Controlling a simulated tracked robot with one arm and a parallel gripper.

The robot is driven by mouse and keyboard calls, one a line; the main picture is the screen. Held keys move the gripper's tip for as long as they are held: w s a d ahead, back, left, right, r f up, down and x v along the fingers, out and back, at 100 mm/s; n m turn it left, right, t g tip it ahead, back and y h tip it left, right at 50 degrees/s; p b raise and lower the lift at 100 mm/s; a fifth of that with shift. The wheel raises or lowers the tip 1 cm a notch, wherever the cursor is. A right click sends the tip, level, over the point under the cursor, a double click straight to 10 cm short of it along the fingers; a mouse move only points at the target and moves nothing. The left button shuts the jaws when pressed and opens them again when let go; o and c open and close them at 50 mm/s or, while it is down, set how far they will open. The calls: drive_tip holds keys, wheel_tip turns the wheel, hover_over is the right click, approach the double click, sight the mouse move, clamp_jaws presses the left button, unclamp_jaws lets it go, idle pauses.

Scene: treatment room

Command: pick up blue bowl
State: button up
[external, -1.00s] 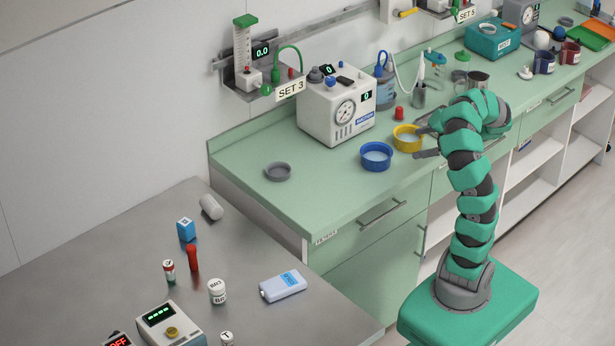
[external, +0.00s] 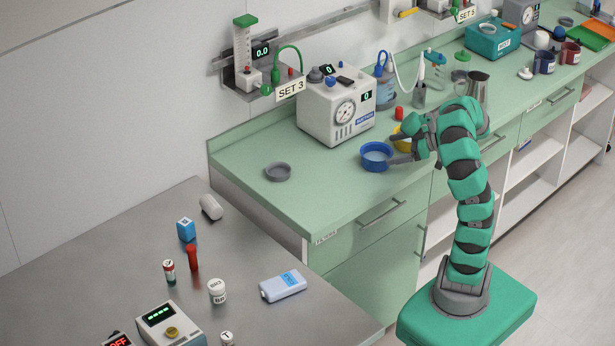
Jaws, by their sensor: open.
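The blue bowl (external: 376,163) stands upright on the green counter, in front of the white suction machine. My gripper (external: 396,149) is open at the bowl's right side. One finger reaches close to the bowl's right rim and the other lies a little behind it. I cannot tell whether a finger touches the rim. The bowl's left and front sides are in clear view.
A red cap (external: 399,113) and the suction machine (external: 336,105) are farther back. A small grey bowl (external: 278,171) stands left. The counter (external: 325,190) between is clear.

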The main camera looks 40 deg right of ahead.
sight(381, 152)
drive_tip(key=b+x, duration=0.2)
drive_tip(key=x, duration=0.2)
drive_tip(key=shift+s+a+f, duration=0.1)
drive_tip(key=shift+a, duration=0.05)
drive_tip(key=shift+w+a+f, duration=0.2)
drive_tip(key=shift+w+a, duration=0.05)
drive_tip(key=shift+w, duration=0.2)
drive_tip(key=c, duration=0.7)
